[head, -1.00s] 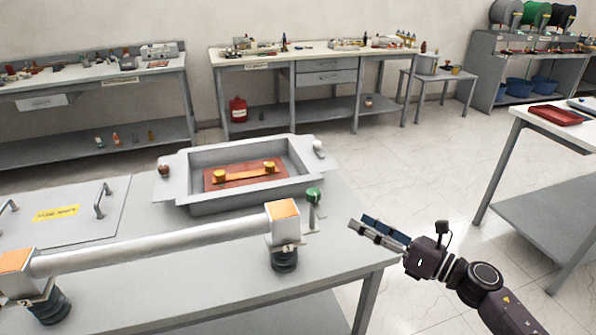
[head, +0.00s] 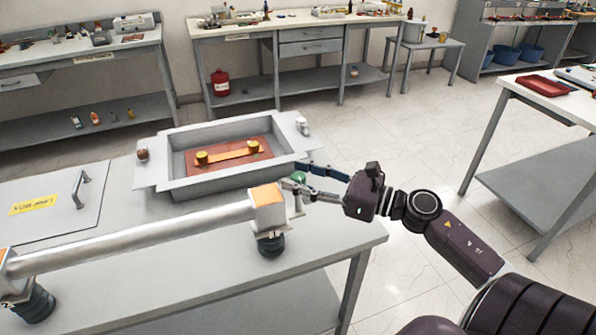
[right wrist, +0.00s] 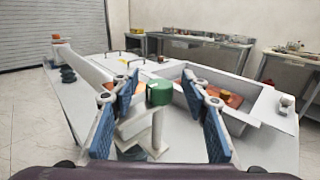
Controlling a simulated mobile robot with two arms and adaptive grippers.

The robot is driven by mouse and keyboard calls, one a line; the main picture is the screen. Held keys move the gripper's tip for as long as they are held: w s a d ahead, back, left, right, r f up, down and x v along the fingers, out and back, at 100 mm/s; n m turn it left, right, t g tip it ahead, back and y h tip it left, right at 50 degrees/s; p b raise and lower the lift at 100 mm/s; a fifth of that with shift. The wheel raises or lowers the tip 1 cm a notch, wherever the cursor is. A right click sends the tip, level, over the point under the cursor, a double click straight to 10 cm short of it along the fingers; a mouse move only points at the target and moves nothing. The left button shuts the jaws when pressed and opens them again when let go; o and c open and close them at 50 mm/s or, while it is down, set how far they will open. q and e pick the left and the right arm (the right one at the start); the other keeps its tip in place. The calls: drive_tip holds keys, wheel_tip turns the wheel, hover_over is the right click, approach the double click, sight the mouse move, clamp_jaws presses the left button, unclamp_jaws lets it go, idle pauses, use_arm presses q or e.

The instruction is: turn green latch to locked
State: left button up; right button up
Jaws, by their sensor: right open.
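The green latch (head: 298,178) is a small green knob on a grey post near the right end of the table, partly hidden by my right gripper in the head view. In the right wrist view the green knob (right wrist: 159,92) stands between the two blue-padded fingers, with a grey bracket below it. My right gripper (head: 305,180) is open, its fingers on either side of the knob; I cannot tell whether either finger touches it. It also shows in the right wrist view (right wrist: 160,115). My left gripper is not in view.
A grey open box (head: 172,160) holding a copper-coloured plate with a yellow-ended bar lies just behind the latch. A long silver tube (head: 140,240) with an orange-topped end block (head: 267,207) runs along the front. A lid with a handle (head: 55,208) lies left.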

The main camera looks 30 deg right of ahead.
drive_tip(key=shift+w+a, duration=0.15)
drive_tip(key=shift+w, duration=0.15)
drive_tip(key=shift+c, duration=0.3)
clamp_jaws()
drive_tip(key=shift+r+m+t+h+p, duration=0.1)
drive_tip(key=shift+m+t+h+p, duration=0.25)
drive_tip(key=shift+p, duration=0.25)
drive_tip(key=m+t+h+p, duration=0.1)
drive_tip(key=m+h+p, duration=0.2)
drive_tip(key=h+p, duration=0.2)
drive_tip(key=m+t+h+p, duration=0.1)
drive_tip(key=m+h+p, duration=0.3)
drive_tip(key=h+p, duration=0.1)
drive_tip(key=shift+r+h+p, duration=0.15)
drive_tip(key=shift+h+p, duration=0.2)
drive_tip(key=shift+p, duration=0.25)
drive_tip(key=m+h+p, duration=0.1)
drive_tip(key=m+h, duration=0.1)
drive_tip(key=shift+a+g+h, duration=0.15)
drive_tip(key=shift+g+h, duration=0.1)
drive_tip(key=shift+h, duration=0.15)
drive_tip(key=h, duration=0.1)
drive_tip(key=m+g+h, duration=0.1)
drive_tip(key=shift+f+m+h, duration=0.25)
drive_tip(key=shift+h, duration=0.15)
drive_tip(key=shift+m+g+h+b, duration=0.45)
drive_tip(key=shift+m+g+h, duration=1.2)
drive_tip(key=shift+h, duration=0.65)
drive_tip(key=shift+m+h, duration=0.3)
drive_tip(key=shift+m, duration=0.05)
